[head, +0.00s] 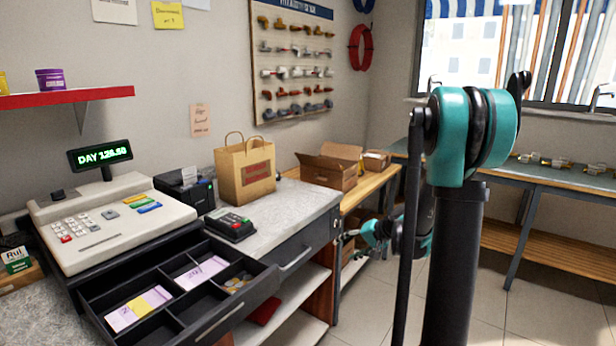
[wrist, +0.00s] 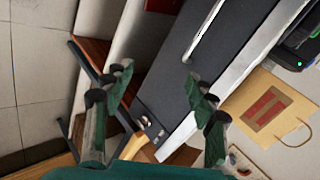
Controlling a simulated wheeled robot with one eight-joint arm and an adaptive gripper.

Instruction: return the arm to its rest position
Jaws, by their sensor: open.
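My gripper (wrist: 157,77) is open and empty in the wrist view, with its two fingers spread well apart. In the head view my gripper (head: 362,235) hangs low, past the right end of the counter and in front of the wooden bench. My teal and black arm rises in the right half of the head view and partly hides the window and the far table. The wrist view looks at the closed dark drawer front of the counter (wrist: 172,92), which lies beyond the fingers. No contact between fingers and furniture shows.
The cash drawer (head: 222,325) stands open below the register (head: 115,225), with notes and coins inside. A paper bag (head: 245,172), card terminal (head: 230,224) and printer (head: 186,190) stand on the counter. A cardboard box (head: 330,172) sits on the bench. Tiled floor (head: 370,310) is free.

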